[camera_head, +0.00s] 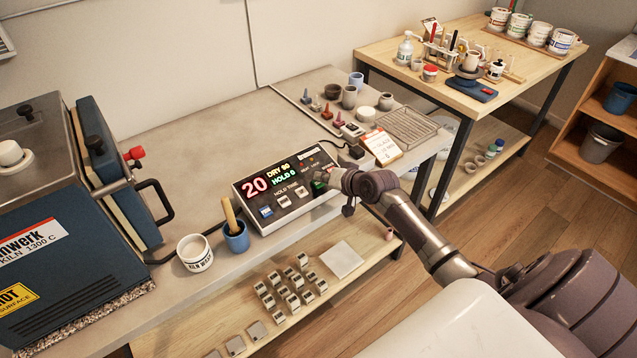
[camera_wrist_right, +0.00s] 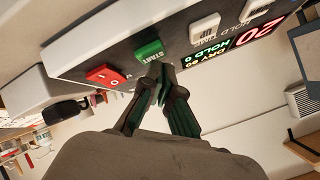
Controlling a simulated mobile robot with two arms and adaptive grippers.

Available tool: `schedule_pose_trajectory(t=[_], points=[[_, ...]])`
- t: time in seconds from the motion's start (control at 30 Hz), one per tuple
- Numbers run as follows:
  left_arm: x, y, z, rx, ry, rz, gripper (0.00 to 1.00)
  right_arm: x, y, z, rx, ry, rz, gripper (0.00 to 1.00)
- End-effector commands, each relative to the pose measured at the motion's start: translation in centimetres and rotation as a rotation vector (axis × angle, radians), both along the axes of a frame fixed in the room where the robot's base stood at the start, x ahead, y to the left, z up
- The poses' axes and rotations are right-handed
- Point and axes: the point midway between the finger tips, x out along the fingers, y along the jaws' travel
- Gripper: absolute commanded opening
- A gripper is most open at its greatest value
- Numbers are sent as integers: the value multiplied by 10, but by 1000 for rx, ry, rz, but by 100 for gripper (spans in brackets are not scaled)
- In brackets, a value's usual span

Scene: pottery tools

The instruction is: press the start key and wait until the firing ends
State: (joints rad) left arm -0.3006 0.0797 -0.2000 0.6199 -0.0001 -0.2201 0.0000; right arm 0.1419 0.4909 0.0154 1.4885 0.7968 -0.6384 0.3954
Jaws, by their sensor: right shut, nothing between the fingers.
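The kiln controller (camera_head: 262,217) lies on the grey bench, its display reading 20, DRY 80 and HOLD 0. In the right wrist view the green START key (camera_wrist_right: 149,51) sits between the red key (camera_wrist_right: 105,76) and the white keys. My right gripper (camera_head: 322,181) is shut and empty over the right end of the controller, and hides the START key in the head view. Its fingertips (camera_wrist_right: 160,68) are right at the START key's edge; I cannot tell whether they touch or press it. The blue kiln (camera_head: 70,265) stands at the left. My left gripper is not in view.
A white jar (camera_head: 195,254) and a blue cup (camera_head: 236,239) with a wooden tool stand left of the controller. Small pots and a wire rack (camera_head: 408,127) are farther back. The bench's front edge is close to the controller.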

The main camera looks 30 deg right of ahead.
Motion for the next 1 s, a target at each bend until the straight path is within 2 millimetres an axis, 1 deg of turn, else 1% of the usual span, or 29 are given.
schedule_pose_trajectory(t=[0.27, 1.0], points=[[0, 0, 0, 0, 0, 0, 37, 0, 0, 0, 0, -1, -1, 0], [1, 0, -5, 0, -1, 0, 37, 2, 0, -8, 0, 0, 0, 0]])
